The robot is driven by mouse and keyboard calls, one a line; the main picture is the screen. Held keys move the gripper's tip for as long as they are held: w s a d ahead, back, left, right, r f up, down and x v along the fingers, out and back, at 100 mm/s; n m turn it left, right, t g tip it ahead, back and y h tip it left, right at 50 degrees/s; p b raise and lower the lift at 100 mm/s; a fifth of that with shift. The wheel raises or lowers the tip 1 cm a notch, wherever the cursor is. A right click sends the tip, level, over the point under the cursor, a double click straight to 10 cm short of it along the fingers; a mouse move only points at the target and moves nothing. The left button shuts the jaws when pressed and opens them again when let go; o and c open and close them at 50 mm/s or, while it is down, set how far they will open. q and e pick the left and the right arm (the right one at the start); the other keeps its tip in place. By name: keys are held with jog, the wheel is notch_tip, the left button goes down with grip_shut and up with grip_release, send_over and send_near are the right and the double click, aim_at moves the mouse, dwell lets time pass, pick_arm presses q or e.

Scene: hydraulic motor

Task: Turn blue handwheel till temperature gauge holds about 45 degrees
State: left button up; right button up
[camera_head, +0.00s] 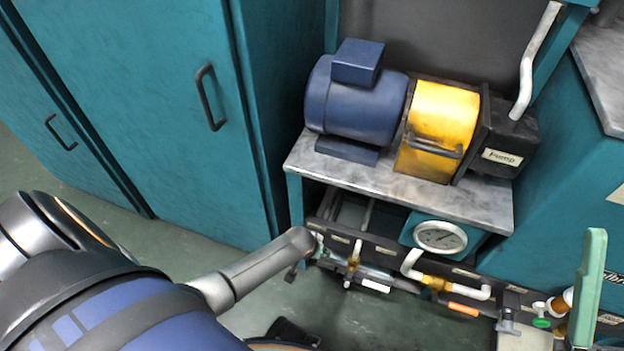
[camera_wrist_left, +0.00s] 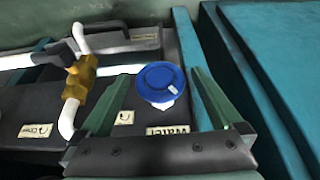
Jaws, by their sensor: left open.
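The blue handwheel (camera_wrist_left: 160,83) is a round disc with a pale mark on its face, seen in the left wrist view beside a lettered label. My left gripper (camera_wrist_left: 163,75) is open, with a green finger on either side of the handwheel and visible gaps between. In the head view my left arm reaches in from the left to the pipe row below the pump shelf; the fingers and handwheel cannot be made out there. The round gauge (camera_head: 440,237) has a white rim and sits under the shelf; its needle is too small to read.
White pipes with brass valves (camera_head: 435,283) run below. Teal cabinets (camera_head: 165,110) flank the left side. A pale green upright piece (camera_head: 590,285) stands at the right.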

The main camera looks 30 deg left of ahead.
pick_arm(q)
jog(key=shift+c, duration=0.2)
jog(key=c, duration=1.2)
